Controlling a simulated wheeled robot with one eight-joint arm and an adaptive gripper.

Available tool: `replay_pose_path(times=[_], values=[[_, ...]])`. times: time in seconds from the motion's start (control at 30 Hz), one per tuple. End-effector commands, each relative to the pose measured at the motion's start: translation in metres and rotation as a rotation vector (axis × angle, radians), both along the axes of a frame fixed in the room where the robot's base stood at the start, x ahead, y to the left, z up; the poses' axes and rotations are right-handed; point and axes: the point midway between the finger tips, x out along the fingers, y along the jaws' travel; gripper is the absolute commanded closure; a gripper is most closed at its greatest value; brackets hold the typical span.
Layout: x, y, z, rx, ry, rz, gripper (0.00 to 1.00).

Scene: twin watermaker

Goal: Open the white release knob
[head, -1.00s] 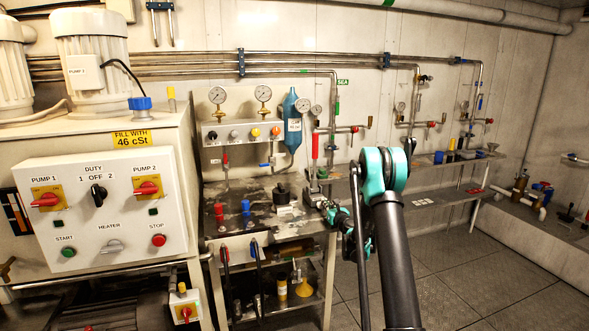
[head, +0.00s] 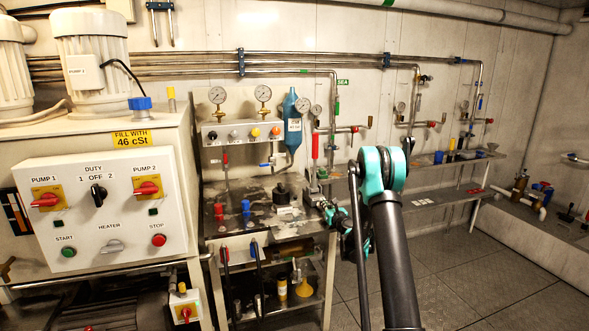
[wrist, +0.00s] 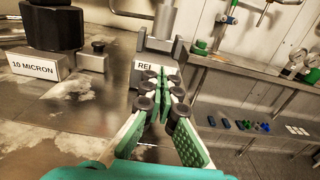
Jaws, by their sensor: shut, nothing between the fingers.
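My gripper (wrist: 164,76) is shut with nothing between its green-padded fingers in the wrist view. Its tips are in front of a grey metal block (wrist: 157,47) with a white label (wrist: 145,66) whose visible letters look like "REL". The rest of the label is hidden behind the fingers. I cannot make out a white release knob by this label; the fingers cover that spot. In the head view my arm reaches down to the right end of the dark bench (head: 245,222), and the gripper is too small and covered there to read.
A black cylinder and a "10 MICRON" block (wrist: 33,68) stand left of the gripper. A small black knob (wrist: 98,46) sits between. A gauge panel (head: 242,133) with several coloured knobs is above the bench. A shelf (wrist: 238,72) runs along the right.

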Motion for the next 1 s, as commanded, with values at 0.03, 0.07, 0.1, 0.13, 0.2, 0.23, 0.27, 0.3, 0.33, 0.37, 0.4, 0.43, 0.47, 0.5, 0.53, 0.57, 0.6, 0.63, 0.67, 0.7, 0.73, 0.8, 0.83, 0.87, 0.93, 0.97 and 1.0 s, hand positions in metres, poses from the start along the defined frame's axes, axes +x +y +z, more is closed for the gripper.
replay_pose_path(times=[0.03, 0.07, 0.1, 0.13, 0.2, 0.23, 0.27, 0.3, 0.33, 0.37, 0.4, 0.43, 0.47, 0.5, 0.53, 0.57, 0.6, 0.63, 0.67, 0.7, 0.73, 0.8, 0.83, 0.87, 0.93, 0.97, 1.0], values=[[-0.001, 0.002, 0.000, 0.000, 0.000, 0.000, 1.00], [-0.001, 0.003, 0.000, 0.000, 0.000, 0.000, 1.00], [-0.001, 0.004, 0.000, 0.000, 0.000, 0.000, 1.00], [-0.001, 0.005, 0.000, 0.000, 0.000, 0.001, 1.00], [-0.002, 0.006, 0.000, 0.000, 0.000, 0.001, 1.00], [-0.002, 0.007, 0.000, 0.000, 0.000, 0.001, 1.00], [-0.002, 0.008, 0.000, 0.000, 0.000, 0.001, 1.00], [-0.003, 0.009, 0.000, 0.000, 0.000, 0.001, 1.00], [-0.003, 0.010, 0.000, 0.000, 0.000, 0.001, 1.00], [-0.003, 0.011, 0.000, 0.000, 0.000, 0.001, 1.00], [-0.004, 0.011, 0.000, 0.001, 0.000, 0.001, 1.00], [-0.004, 0.012, -0.001, 0.001, 0.000, 0.001, 1.00], [-0.004, 0.013, -0.001, 0.001, 0.000, 0.001, 1.00], [-0.004, 0.013, -0.001, 0.001, 0.000, 0.001, 1.00], [-0.004, 0.014, -0.001, 0.001, 0.000, 0.001, 1.00], [-0.004, 0.014, -0.002, 0.001, 0.000, 0.001, 1.00], [-0.005, 0.015, -0.002, 0.001, 0.000, 0.001, 1.00], [-0.005, 0.015, -0.002, 0.001, 0.000, 0.001, 1.00], [-0.005, 0.015, -0.002, 0.001, 0.000, 0.001, 1.00], [-0.005, 0.016, -0.002, 0.000, 0.000, 0.001, 1.00], [-0.005, 0.016, -0.002, 0.000, 0.000, 0.001, 1.00], [-0.005, 0.016, -0.002, 0.000, 0.000, 0.001, 1.00], [-0.005, 0.016, -0.002, 0.000, 0.000, 0.001, 1.00], [-0.005, 0.016, -0.002, 0.000, 0.000, 0.001, 1.00], [-0.005, 0.016, -0.002, 0.000, 0.000, 0.001, 1.00], [-0.005, 0.016, -0.002, 0.000, 0.000, 0.001, 1.00], [-0.005, 0.016, -0.002, 0.000, 0.000, 0.001, 1.00]])
